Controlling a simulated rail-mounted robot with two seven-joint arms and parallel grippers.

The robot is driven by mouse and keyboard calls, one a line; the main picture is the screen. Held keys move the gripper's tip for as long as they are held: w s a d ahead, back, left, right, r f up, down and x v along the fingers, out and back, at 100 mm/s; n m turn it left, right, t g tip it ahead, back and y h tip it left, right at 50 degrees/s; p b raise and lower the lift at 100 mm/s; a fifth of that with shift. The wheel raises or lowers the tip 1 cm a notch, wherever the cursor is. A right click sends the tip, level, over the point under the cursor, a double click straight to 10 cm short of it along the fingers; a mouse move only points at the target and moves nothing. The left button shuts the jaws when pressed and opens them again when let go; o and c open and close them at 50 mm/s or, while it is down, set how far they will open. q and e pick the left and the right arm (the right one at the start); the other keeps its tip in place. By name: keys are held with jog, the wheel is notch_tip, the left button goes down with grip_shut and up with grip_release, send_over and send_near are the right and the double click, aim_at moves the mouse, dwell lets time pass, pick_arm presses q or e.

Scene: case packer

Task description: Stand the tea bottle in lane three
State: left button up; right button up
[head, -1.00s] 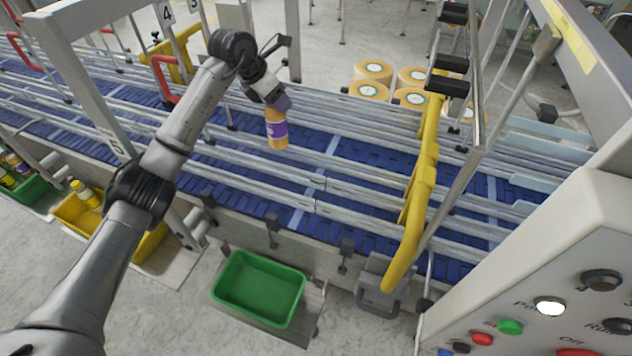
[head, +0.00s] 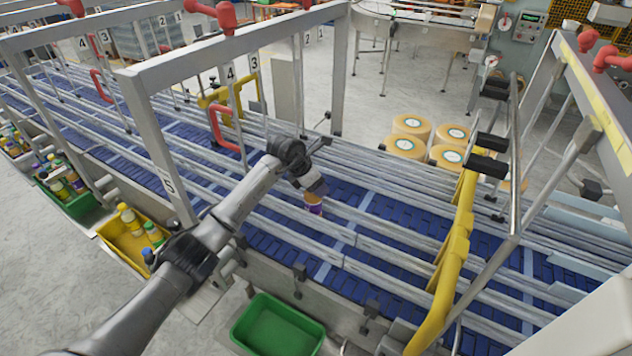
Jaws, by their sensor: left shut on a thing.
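The tea bottle (head: 314,207) is orange-brown with a purple label. It hangs under my left gripper (head: 315,192), which is shut on it, over the blue conveyor (head: 380,210) in the middle of the head view. The gripper hides its upper part, and a rail in front seems to hide its bottom. It looks upright and low among the lane rails. I cannot tell whether it touches the belt or exactly which lane it is over. My right gripper is not in view.
Metal rails (head: 400,268) split the conveyor lengthwise. A grey frame (head: 160,150) stands left of the arm, a yellow guard (head: 455,250) to the right. An empty green bin (head: 278,325) and a yellow bin (head: 125,243) with bottles stand in front. Round yellow-topped goods (head: 410,126) sit behind.

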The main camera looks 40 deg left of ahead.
pick_arm(q)
jog(key=shift+f, duration=0.1)
jog(key=o, duration=1.4)
jog(key=p+v, duration=0.3)
jog(key=v, duration=0.2)
jog(key=shift+w, duration=0.2)
jog(key=shift+s+r, duration=0.25)
jog(key=shift+r, duration=0.1)
